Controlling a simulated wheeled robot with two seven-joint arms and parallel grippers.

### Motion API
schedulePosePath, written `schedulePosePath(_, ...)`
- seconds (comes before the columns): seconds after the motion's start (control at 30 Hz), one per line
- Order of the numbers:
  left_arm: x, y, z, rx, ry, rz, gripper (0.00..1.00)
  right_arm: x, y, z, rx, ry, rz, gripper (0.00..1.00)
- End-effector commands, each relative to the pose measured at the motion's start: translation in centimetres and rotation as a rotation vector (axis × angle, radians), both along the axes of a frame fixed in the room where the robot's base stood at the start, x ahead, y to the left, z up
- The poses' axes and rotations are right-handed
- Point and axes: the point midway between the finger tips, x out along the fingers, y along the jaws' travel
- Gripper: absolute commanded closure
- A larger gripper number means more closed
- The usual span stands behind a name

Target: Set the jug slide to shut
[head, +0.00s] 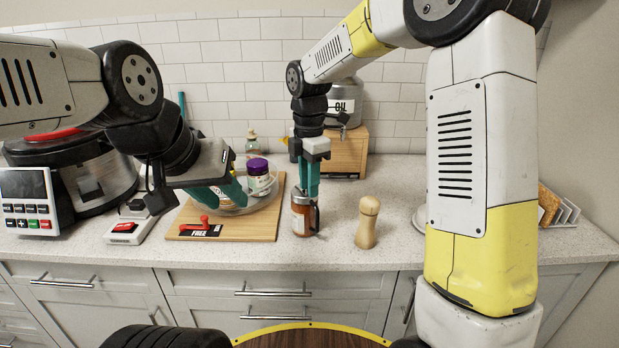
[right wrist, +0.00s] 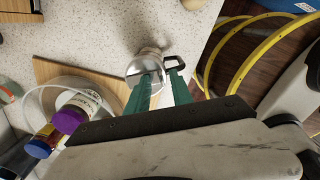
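The wooden board (head: 255,232) bears a glass bowl, a purple-lidded jar (head: 259,176) and a red-handled item (head: 205,228). A wooden mill (head: 367,222) stands right of the jug. A cooker (head: 95,175) and a scale-like device (head: 127,230) are left. Counter in front is clear.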

Motion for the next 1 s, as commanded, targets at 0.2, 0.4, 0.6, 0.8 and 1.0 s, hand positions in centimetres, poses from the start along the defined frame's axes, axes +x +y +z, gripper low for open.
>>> schedulePosePath(0.2, 0.0, 0.0, 0.0, 0.000, 0.000, 0.000, 0.64, 0.0, 0.0, 0.1, 0.000, 0.000, 0.000, 0.73)
schedulePosePath(0.4, 0.0, 0.0, 0.0, 0.000, 0.000, 0.000, 0.64, 0.1, 0.0, 2.6, 0.001, -0.004, -0.001, 0.73)
schedulePosePath(0.6, 0.0, 0.0, 0.0, 0.000, 0.000, 0.000, 0.64, 0.1, 0.0, 5.9, 0.001, -0.003, 0.000, 0.73)
schedulePosePath(0.8, 0.0, 0.0, 0.0, 0.000, 0.000, 0.000, 0.64, 0.0, 0.0, 7.7, 0.000, -0.001, 0.000, 0.73)
schedulePosePath(1.0, 0.0, 0.0, 0.0, 0.000, 0.000, 0.000, 0.64, 0.0, 0.0, 7.8, 0.000, 0.000, 0.000, 0.73)
